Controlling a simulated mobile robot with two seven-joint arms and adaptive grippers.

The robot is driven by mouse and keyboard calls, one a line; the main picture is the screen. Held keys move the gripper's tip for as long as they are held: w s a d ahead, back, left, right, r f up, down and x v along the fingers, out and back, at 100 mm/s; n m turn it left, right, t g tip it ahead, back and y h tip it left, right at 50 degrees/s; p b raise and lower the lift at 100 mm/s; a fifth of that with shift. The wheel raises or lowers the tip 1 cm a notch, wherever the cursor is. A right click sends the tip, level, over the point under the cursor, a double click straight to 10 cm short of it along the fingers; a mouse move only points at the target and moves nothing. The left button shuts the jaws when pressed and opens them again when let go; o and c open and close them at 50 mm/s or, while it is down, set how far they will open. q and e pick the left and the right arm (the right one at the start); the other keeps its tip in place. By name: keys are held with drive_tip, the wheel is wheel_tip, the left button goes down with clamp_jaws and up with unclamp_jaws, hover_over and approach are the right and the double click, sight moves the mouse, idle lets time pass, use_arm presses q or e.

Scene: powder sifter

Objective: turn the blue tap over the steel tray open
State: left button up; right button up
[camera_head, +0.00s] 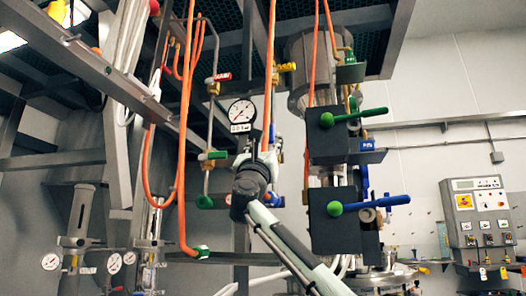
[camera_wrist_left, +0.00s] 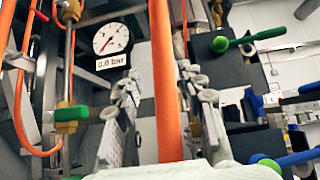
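Several blue parts show, and I cannot tell for sure which is the task's tap. A blue lever (camera_head: 390,202) sticks out to the right beside the lower dark box; it also shows at the lower right of the left wrist view (camera_wrist_left: 298,158). A smaller blue handle (camera_head: 276,200) is partly hidden just right of my left wrist. My left gripper (camera_head: 260,146) is raised below the pressure gauge, apart from the blue lever. In the left wrist view its fingers (camera_wrist_left: 168,88) are spread, with an orange hose passing between them in the picture. I cannot make out the steel tray clearly. My right gripper is out of view.
A round pressure gauge (camera_head: 242,112) is just above my gripper. Orange hoses (camera_head: 180,165) hang around it. A green lever (camera_head: 355,116) is on the upper dark box (camera_head: 328,143). A control panel (camera_head: 480,215) stands at right. Metal beams cross the upper left.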

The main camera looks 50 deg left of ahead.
use_arm(q)
drive_tip(key=v, duration=0.5)
drive_tip(key=shift+s+d+f, duration=0.15)
drive_tip(key=shift+f, duration=0.15)
